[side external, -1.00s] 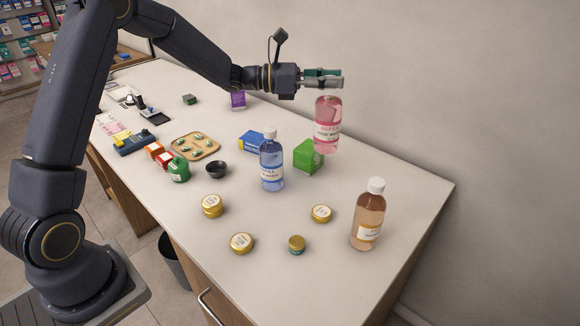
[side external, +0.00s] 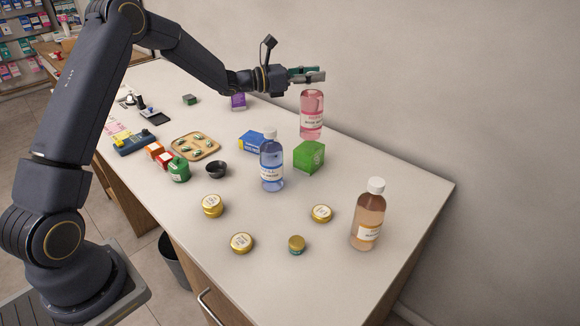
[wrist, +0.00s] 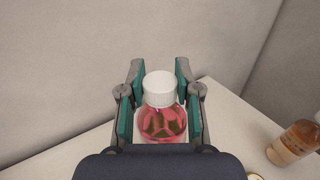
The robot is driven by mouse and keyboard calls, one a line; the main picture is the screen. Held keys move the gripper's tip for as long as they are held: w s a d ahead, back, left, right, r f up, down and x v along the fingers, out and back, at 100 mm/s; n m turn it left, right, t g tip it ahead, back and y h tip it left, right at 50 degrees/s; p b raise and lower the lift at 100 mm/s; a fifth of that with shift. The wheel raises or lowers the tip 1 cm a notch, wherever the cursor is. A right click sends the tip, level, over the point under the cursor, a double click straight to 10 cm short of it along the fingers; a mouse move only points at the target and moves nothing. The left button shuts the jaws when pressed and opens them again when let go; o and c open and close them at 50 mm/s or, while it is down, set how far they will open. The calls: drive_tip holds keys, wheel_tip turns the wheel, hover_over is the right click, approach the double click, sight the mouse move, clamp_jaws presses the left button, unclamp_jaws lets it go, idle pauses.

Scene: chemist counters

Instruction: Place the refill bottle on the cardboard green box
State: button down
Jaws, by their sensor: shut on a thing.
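The pink refill bottle (side external: 311,117) hangs upright from my gripper (side external: 316,76), whose fingers close around its top. In the wrist view, its white cap (wrist: 159,88) sits between the green finger pads of my gripper (wrist: 158,72). The green cardboard box (side external: 309,158) stands on the counter. In the side view, the bottle's base shows just above the box's upper edge. I cannot tell whether they touch or whether the bottle is partly behind the box. The box is not seen in the wrist view.
A blue bottle (side external: 271,163) and a blue box (side external: 252,141) stand left of the green box. An amber bottle (side external: 368,216) stands at the front right. Several gold-lidded jars (side external: 321,214) are in front. The wall (side external: 450,80) rises close behind the counter (side external: 410,185).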

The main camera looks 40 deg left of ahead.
sight(305, 89)
drive_tip(key=shift+f, duration=1.75)
drive_tip(key=c, duration=0.8)
unclamp_jaws()
drive_tip(key=shift+f, duration=0.15)
